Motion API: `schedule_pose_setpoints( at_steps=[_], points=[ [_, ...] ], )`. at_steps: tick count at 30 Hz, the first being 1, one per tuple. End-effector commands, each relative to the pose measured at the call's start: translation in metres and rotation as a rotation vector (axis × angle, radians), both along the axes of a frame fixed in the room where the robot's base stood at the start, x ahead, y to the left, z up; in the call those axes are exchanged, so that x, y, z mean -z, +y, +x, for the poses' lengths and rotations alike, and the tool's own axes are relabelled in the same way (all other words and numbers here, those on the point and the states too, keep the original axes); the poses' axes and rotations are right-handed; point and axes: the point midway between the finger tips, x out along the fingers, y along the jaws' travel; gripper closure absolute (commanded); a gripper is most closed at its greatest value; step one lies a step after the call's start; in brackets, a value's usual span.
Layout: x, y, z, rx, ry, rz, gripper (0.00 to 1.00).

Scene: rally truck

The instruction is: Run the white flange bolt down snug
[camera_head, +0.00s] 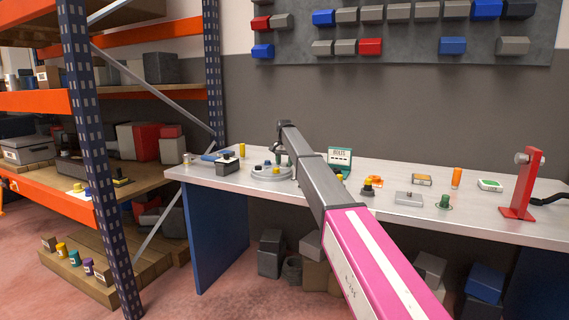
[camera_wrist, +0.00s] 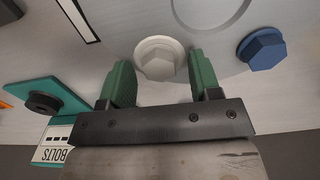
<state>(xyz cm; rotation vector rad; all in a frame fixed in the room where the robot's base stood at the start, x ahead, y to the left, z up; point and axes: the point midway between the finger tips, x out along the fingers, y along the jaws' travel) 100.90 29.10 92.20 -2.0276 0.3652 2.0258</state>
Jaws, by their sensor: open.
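The white flange bolt (camera_wrist: 160,58) has a hex head on a round flange. In the wrist view it shows just beyond and between the tips of the two green fingers of my gripper (camera_wrist: 160,65). The fingers are open, with a gap visible on both sides of the head. A blue hex bolt (camera_wrist: 262,50) sits to the right on the same grey metal surface. In the head view my gripper (camera_head: 279,156) points down over a round grey fixture (camera_head: 268,173) on the bench; the white bolt cannot be made out there.
A teal holder (camera_wrist: 70,97) with a black piece and a "BOLTS" card (camera_wrist: 55,145) lies left in the wrist view; the card (camera_head: 340,156) stands right of my arm in the head view. A red stand (camera_head: 522,185) and several small parts are on the bench (camera_head: 290,193).

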Motion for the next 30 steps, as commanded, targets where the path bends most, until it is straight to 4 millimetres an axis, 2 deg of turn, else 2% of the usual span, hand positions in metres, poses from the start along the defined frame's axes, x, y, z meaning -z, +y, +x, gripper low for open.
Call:
schedule_pose_setpoints(
  at_steps=[8, 21, 25, 30],
  points=[
    [-0.020, 0.000, 0.001, 0.000, 0.000, 0.000, 0.43],
    [-0.097, 0.000, 0.001, 0.000, -0.001, 0.001, 0.43],
    [-0.107, 0.000, 0.000, 0.000, -0.001, 0.001, 0.43],
    [-0.108, 0.000, 0.000, 0.000, 0.000, 0.000, 0.43]
  ],
)
